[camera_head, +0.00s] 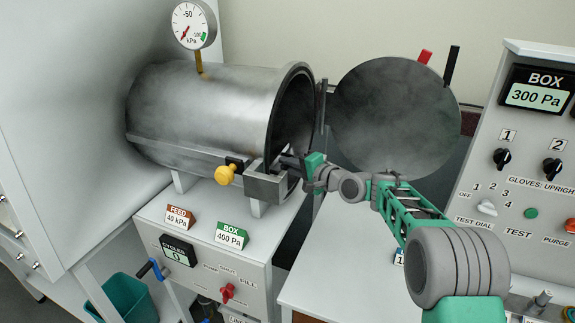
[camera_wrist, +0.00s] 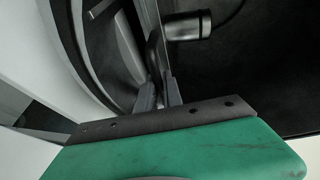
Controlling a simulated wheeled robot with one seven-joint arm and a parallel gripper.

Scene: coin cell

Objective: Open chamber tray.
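The chamber (camera_head: 205,105) is a steel cylinder lying on its side, with its round door (camera_head: 395,115) swung open to the right. My gripper (camera_head: 288,163) is at the lower part of the chamber's open mouth, coming from the right. In the wrist view, my gripper's two grey fingertips (camera_wrist: 159,92) are close together, with a dark curved bar (camera_wrist: 155,52) running down to them. I cannot tell whether they hold it. The tray inside is not clearly seen; the chamber's inside is dark and partly hidden by its rim.
A grey metal block (camera_head: 264,185) and a yellow knob (camera_head: 225,174) sit below the chamber's mouth. A pressure gauge (camera_head: 194,24) stands on top. A control panel (camera_head: 530,160) is at the right. A white bench top (camera_head: 335,260) has free room under my arm.

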